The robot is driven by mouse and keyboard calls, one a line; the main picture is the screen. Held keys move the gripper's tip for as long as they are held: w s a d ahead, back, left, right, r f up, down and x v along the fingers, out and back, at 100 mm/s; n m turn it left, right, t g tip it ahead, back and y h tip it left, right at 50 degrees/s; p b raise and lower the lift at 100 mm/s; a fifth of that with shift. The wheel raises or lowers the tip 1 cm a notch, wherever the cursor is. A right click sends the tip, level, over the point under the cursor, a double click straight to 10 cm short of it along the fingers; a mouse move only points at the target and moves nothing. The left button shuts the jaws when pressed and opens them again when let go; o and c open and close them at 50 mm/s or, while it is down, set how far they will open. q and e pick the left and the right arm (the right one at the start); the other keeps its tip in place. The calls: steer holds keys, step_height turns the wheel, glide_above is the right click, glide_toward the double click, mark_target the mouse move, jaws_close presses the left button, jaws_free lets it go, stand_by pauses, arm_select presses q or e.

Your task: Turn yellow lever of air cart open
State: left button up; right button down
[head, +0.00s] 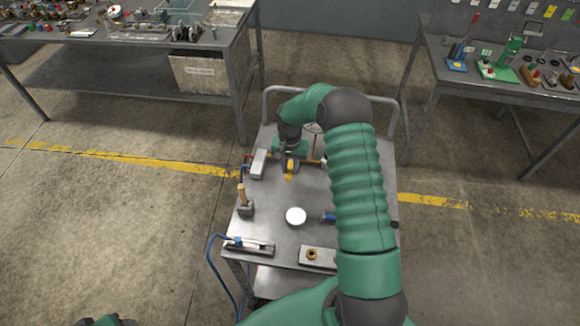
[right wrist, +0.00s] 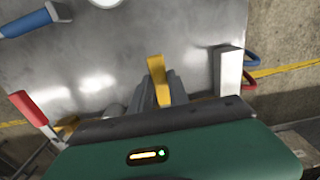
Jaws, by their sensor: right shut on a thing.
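The grey metal air cart (head: 270,220) stands in front of me. The yellow lever (head: 291,167) is near its far end. In the right wrist view the yellow lever (right wrist: 157,75) stands up between the grey fingers of my right gripper (right wrist: 166,92). The right gripper (head: 290,158) reaches down from above and is shut on the lever. The fingers hide the lever's lower part, and its pivot cannot be made out. My left gripper is not in view.
A white block (head: 259,164) with red and blue handles stands close beside the gripper. A red lever (right wrist: 30,108) is on the other side. A white disc (head: 296,216), wooden-handled tool (head: 245,203) and brass-ring plate (head: 318,257) lie nearer. Benches stand at back left and right.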

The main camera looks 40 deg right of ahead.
steer(key=shift+w+d, duration=0.1)
steer(key=shift+w, duration=0.2)
steer(key=shift+w+a+m+b, duration=0.4)
steer(key=shift+w+m, duration=0.25)
steer(key=shift+m, duration=0.45)
steer(key=w+m, duration=0.2)
steer(key=shift+a+m+b, duration=0.3)
steer(key=shift+a+b, duration=0.05)
steer(key=w+m, duration=0.1)
steer(key=m, duration=0.1)
steer(key=w+m+b, duration=0.1)
steer(key=w+m, duration=0.1)
steer(key=shift+w+f+m, duration=0.1)
steer(key=shift+m, duration=0.2)
steer(key=w+m, duration=0.1)
steer(key=m, duration=0.1)
steer(key=w+d+m+b, duration=0.1)
steer(key=w+m, duration=0.1)
steer(key=m, duration=0.1)
steer(key=w+d+m+b, duration=0.1)
steer(key=shift+w+f+m, duration=0.1)
steer(key=shift+m, duration=0.3)
steer(key=shift+w+d+m+b, duration=0.3)
steer(key=shift+w+d+m, duration=0.2)
steer(key=shift+m, duration=0.5)
steer(key=shift+s+d, duration=0.1)
